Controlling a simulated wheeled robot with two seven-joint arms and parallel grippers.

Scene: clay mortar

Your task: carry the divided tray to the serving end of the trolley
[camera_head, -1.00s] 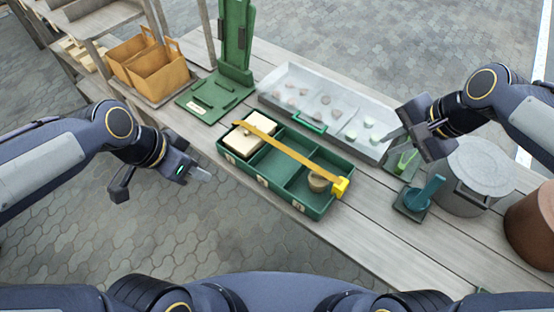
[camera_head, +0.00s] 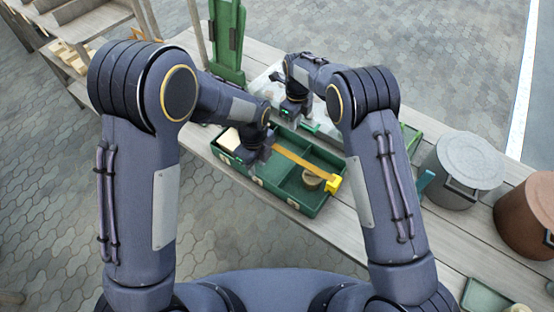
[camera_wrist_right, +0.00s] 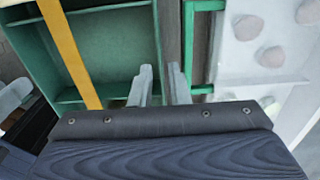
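The divided green tray (camera_head: 327,153) lies on the trolley top, with a yellow strap (camera_head: 300,158) across it. A cream block (camera_head: 231,139) sits in its left compartment and a round tan object (camera_head: 312,179) in its right one. My left gripper (camera_head: 256,160) is at the tray's front left wall; its fingertips are hidden. My right gripper (camera_head: 293,118) is at the back wall. In the right wrist view, the two right fingers (camera_wrist_right: 162,88) point down with a gap between them around the tray's wall; contact is unclear.
A pale tray (camera_head: 268,80) stands close behind the green tray, partly hidden by my right arm. A green stand (camera_head: 228,45) is at the back left. A lidded grey pot (camera_head: 462,170) and a brown pot (camera_head: 527,215) stand to the right.

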